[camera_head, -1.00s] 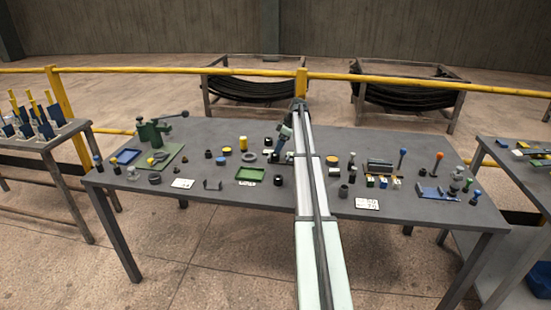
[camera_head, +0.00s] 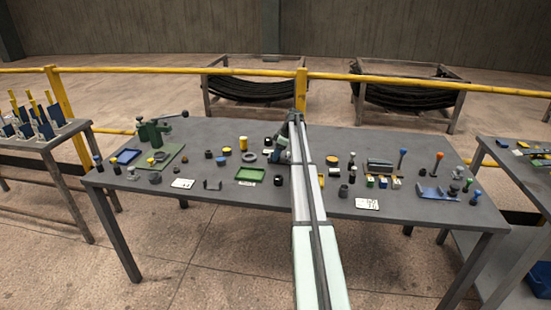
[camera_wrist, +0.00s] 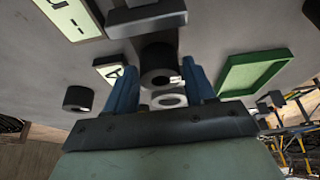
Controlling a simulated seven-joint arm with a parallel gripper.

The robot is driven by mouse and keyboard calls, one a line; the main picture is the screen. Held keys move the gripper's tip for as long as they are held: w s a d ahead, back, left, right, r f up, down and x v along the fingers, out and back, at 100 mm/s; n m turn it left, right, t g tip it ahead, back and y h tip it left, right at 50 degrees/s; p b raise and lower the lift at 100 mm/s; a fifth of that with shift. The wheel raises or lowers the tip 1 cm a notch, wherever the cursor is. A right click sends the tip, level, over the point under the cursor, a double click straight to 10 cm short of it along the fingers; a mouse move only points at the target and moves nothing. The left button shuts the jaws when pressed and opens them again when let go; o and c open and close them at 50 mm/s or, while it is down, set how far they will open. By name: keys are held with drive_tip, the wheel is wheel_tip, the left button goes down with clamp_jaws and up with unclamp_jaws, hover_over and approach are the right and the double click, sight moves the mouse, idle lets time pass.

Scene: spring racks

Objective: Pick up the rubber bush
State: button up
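A black hollow cylinder (camera_wrist: 160,66), which looks like the rubber bush, shows in the wrist view between and just beyond the fingertips. My gripper (camera_wrist: 163,75) has its two blue fingers apart, with a gap on either side of the cylinder; I see no clear contact. A paler grey ring (camera_wrist: 168,101) lies just below the cylinder in that view. A second short black hollow cylinder (camera_wrist: 78,98) is to the left, outside the fingers. In the head view my gripper (camera_head: 276,156) is low over the middle of the table, and my arm hides part of that area.
A green tray (camera_wrist: 227,75) is close to the right finger in the wrist view; it also shows in the head view (camera_head: 237,175). A small label card (camera_wrist: 110,62) and a dark block (camera_wrist: 145,20) lie farther up.

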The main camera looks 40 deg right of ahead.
drive_tip(key=c, duration=0.8)
